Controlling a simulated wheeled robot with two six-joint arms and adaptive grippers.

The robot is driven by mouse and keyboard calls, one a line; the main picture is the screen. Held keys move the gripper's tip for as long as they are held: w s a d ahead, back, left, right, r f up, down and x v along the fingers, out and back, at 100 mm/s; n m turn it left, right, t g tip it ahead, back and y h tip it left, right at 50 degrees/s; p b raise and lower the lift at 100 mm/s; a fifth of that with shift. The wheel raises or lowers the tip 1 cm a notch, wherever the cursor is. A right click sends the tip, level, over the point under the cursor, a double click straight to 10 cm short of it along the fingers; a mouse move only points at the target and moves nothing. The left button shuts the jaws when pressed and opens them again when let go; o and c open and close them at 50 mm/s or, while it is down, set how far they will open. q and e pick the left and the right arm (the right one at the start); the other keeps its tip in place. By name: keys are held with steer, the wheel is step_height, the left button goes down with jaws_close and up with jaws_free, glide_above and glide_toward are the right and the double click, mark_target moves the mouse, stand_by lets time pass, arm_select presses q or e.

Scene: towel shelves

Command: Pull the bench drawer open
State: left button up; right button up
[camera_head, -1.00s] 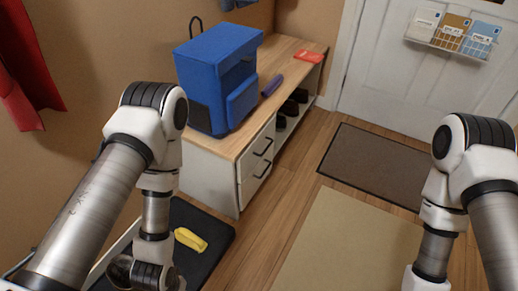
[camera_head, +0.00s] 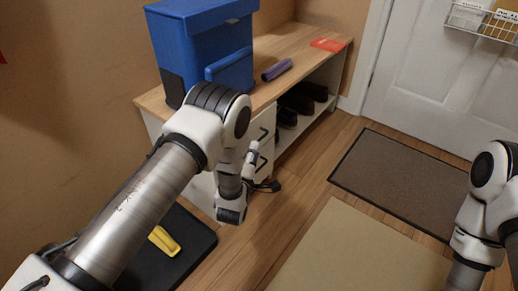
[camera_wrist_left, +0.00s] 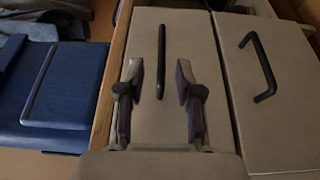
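The bench (camera_head: 290,50) has a wood top and pale drawer fronts on its near end. In the left wrist view, turned sideways, two drawer fronts show: the upper drawer (camera_wrist_left: 205,50) beside the bench top's edge, and the lower drawer (camera_wrist_left: 290,110). Both look closed. The upper drawer's black bar handle (camera_wrist_left: 161,65) lies between the fingers of my left gripper (camera_wrist_left: 160,78), which is open and apart from the bar at both sides. In the head view the left gripper (camera_head: 270,186) is low before the drawers, partly hidden by my arm. My right gripper is out of view.
A blue backpack (camera_head: 200,50) and a purple rolled item (camera_head: 277,70) stand on the bench. Shoes (camera_head: 300,97) sit in its open shelf. A yellow item (camera_head: 164,241) lies on a black mat (camera_head: 190,225). The floor right of the drawers is clear.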

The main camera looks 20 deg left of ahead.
mark_target(259, 139)
arm_select(q)
steer(key=w+b, duration=0.1)
steer(key=w, duration=0.2)
steer(key=w+b, duration=0.1)
steer(key=w, duration=0.2)
steer(key=shift+a+f+b, duration=0.15)
steer(key=shift+b, duration=0.2)
steer(key=shift+w, duration=0.2)
jaws_close()
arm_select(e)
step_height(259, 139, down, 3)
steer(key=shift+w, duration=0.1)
